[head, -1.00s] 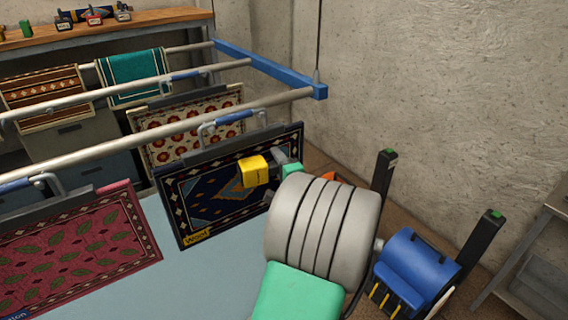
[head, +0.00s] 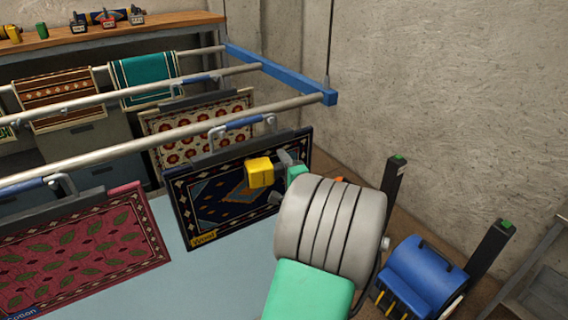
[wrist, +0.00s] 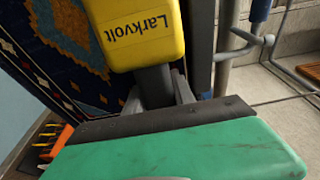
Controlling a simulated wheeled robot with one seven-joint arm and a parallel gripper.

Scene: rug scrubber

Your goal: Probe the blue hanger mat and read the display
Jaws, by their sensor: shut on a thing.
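The blue hanger mat (head: 225,197) is a dark navy rug with a blue and tan diamond pattern and a yellow "Wool" tag. It hangs from the near rail in the head view and fills the upper left of the wrist view (wrist: 52,42). My gripper (head: 283,172) is shut on a yellow probe meter (head: 260,172) marked "Larkvolt" in the wrist view (wrist: 140,32). The meter is in front of the mat's right part; I cannot tell whether it touches. Its display and pins are not visible. The gripper's fingers (wrist: 168,92) are partly hidden by my wrist.
A red leaf-patterned mat (head: 85,250) hangs at left. Other rugs hang on rails behind. A blue drum machine (head: 420,278) with dark posts stands at right. A wooden bench (head: 120,30) with tools is at the back. A blue frame beam (head: 280,75) ends the rails.

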